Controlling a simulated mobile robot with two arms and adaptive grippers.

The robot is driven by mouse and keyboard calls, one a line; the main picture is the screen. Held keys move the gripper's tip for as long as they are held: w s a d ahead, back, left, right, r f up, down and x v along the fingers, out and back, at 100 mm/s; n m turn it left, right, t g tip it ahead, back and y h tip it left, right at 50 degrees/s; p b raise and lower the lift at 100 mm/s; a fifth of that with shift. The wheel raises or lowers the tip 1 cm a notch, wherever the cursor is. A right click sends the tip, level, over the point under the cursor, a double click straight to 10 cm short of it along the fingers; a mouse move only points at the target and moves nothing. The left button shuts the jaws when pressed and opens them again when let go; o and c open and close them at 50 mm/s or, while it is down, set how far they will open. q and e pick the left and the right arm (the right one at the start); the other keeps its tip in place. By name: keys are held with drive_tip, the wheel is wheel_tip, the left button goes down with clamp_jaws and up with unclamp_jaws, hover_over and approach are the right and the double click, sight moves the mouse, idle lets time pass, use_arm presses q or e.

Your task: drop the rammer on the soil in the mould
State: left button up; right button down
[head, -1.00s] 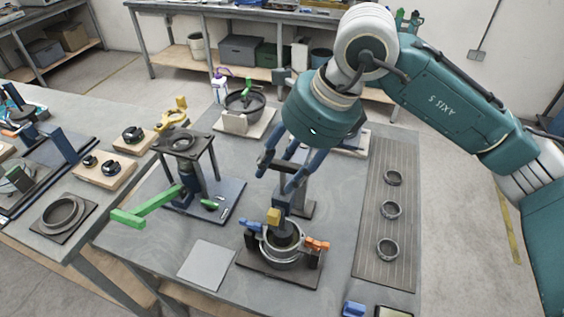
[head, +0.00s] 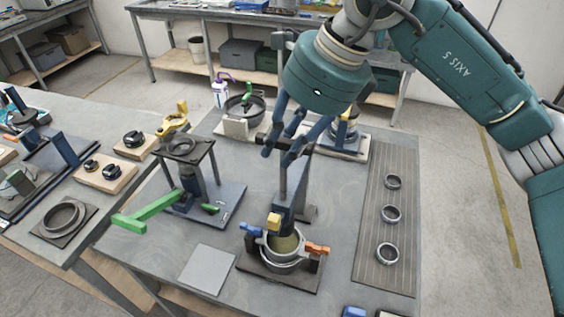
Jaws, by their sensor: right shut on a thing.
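The mould (head: 268,259) is a grey metal ring on a dark base plate, with a blue clamp (head: 250,230) and an orange clamp (head: 317,249) at its sides. Olive soil (head: 287,245) shows inside it. The rammer (head: 283,180) stands nearly upright over the mould, its rod running up to my gripper. My right gripper (head: 281,146) is shut on the rammer's upper end, well above the mould. My left gripper is out of view.
A stand with a long green lever (head: 148,222) is left of the mould. A flat grey plate (head: 206,270) lies at front left. Several metal rings (head: 391,214) lie on a ribbed mat at right. A dark bowl (head: 243,106) stands behind. Bare table lies between.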

drive_tip(key=shift+w+r, duration=0.15)
drive_tip(key=shift+r, duration=0.45)
drive_tip(key=c, duration=1.5)
unclamp_jaws()
drive_tip(key=shift+s, duration=0.2)
drive_tip(key=shift+w+d+r, duration=0.1)
drive_tip(key=shift+d+r, duration=0.1)
drive_tip(key=shift+r, duration=0.25)
drive_tip(key=v, duration=1.1)
drive_tip(key=shift+d, duration=0.1)
